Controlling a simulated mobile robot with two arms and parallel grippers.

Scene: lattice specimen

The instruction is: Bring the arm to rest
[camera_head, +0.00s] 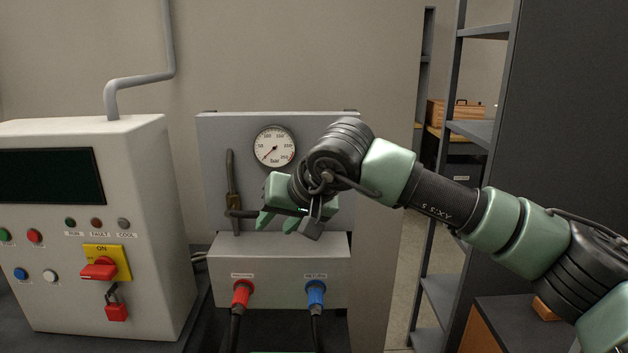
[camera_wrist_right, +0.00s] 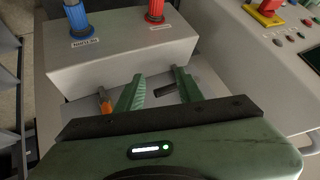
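My right arm reaches in from the right in the head view. Its gripper (camera_head: 277,222) hangs in front of the grey panel, below the round gauge (camera_head: 274,147) and just above the box with the red and blue plugs. In the right wrist view the two green fingers (camera_wrist_right: 158,90) stand apart, so the gripper is open. A small orange piece (camera_wrist_right: 105,104) shows beside the left finger there. My left gripper is not in view.
A control cabinet (camera_head: 150,220) with a red switch (camera_head: 100,269) on a yellow plate and a red padlock (camera_head: 116,311) stands at left. The red plug (camera_head: 242,293) and blue plug (camera_head: 315,293) sit below. Shelving (camera_head: 470,133) stands at right.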

